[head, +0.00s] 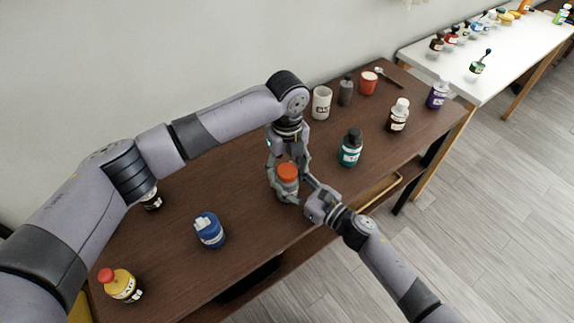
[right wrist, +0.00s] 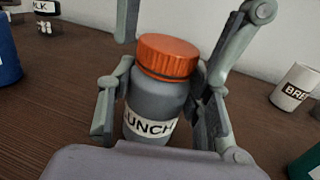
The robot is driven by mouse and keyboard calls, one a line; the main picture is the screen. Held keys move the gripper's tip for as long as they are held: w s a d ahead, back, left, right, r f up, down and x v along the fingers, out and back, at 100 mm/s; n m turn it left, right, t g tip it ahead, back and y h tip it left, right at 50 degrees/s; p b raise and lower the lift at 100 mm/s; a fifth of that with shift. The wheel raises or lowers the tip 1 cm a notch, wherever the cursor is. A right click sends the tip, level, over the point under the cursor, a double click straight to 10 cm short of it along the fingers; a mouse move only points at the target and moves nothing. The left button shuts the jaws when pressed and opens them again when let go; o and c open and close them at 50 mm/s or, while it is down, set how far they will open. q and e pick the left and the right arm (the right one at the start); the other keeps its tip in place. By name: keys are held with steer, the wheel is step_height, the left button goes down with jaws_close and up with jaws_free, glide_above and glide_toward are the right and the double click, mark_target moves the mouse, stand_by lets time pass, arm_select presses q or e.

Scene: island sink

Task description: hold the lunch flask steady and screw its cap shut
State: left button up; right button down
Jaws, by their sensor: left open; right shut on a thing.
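The lunch flask (right wrist: 152,108) is grey with a white label reading part of "LUNCH". It stands on the brown table; in the head view its body (head: 287,188) is partly hidden by fingers. Its orange cap (right wrist: 167,56) sits on top, with a thin dark line below it; the cap also shows in the head view (head: 287,170). I cannot tell how tight it is. My right gripper (head: 289,192) is shut on the flask body from the front right; its fingers flank the flask in the right wrist view (right wrist: 160,112). My left gripper (head: 287,162) points down, open, around the cap.
A teal bottle (head: 350,148), a white cup (head: 321,103), a grey bottle (head: 346,90) and a red cup (head: 368,82) stand to the right. A blue container (head: 208,230) and a yellow bottle (head: 120,285) stand left. Bare table lies between blue container and flask.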

arm_select(q)
steer(key=shift+r, duration=2.25)
steer(key=shift+c, duration=0.4)
steer(key=n, duration=0.3)
steer(key=shift+d+r+n, duration=0.1)
steer(key=shift+r+n, duration=0.2)
steer(key=n, duration=0.3)
steer(key=shift+r+n, duration=0.25)
steer(key=shift+n, duration=0.05)
steer(key=n, duration=0.5)
steer(key=shift+r, duration=0.4)
steer(key=n, duration=0.6)
steer(key=shift+r, duration=0.4)
steer(key=n, duration=0.6)
steer(key=shift+r, duration=0.4)
